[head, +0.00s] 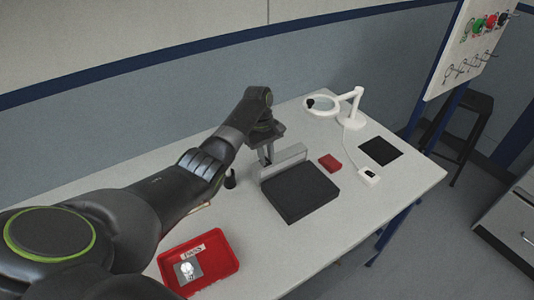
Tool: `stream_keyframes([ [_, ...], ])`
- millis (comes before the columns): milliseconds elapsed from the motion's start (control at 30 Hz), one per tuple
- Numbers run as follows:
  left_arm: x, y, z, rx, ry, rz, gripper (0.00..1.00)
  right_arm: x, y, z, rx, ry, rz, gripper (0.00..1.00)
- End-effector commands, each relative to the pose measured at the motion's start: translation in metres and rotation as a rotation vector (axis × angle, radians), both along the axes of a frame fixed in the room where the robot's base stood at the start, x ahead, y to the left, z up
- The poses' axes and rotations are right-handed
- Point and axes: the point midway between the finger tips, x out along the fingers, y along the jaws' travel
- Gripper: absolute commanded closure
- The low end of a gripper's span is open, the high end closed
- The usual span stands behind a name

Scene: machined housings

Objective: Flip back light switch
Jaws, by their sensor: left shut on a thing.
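A white magnifier lamp (350,112) stands at the back right of the table. Its cord runs to a small white switch box (369,177) lying near the table's right side; which way its rocker is set is too small to tell. My left gripper (267,158) points down at the back left corner of a black pad. It is shut on a grey metal plate-like part (284,162), which stands along the pad's back edge. The gripper is well left of the switch box and apart from it. My right gripper is not in view.
The black pad (300,192) lies mid-table. A small red block (330,162) and a flat black square (380,151) lie to its right. A red tray (199,264) with a labelled item is at the front left. A small dark upright object (230,179) stands beside my left arm.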

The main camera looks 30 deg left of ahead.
Motion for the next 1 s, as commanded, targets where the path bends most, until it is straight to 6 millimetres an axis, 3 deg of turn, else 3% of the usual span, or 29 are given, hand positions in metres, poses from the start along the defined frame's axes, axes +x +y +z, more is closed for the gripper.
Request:
stream_keyframes([
  [467, 0.004, 0.006, -0.001, -0.167, 0.097, 0.003, 1.00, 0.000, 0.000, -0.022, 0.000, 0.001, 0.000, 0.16],
  [867, 0.004, 0.006, 0.002, -0.184, 0.104, 0.002, 1.00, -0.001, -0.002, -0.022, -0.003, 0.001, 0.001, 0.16],
  [900, 0.004, 0.006, 0.002, -0.184, 0.104, 0.002, 0.81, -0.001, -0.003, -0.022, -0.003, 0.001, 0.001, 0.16],
  [1000, 0.004, 0.006, 0.002, -0.184, 0.104, 0.002, 0.68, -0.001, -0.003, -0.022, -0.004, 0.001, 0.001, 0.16],
])
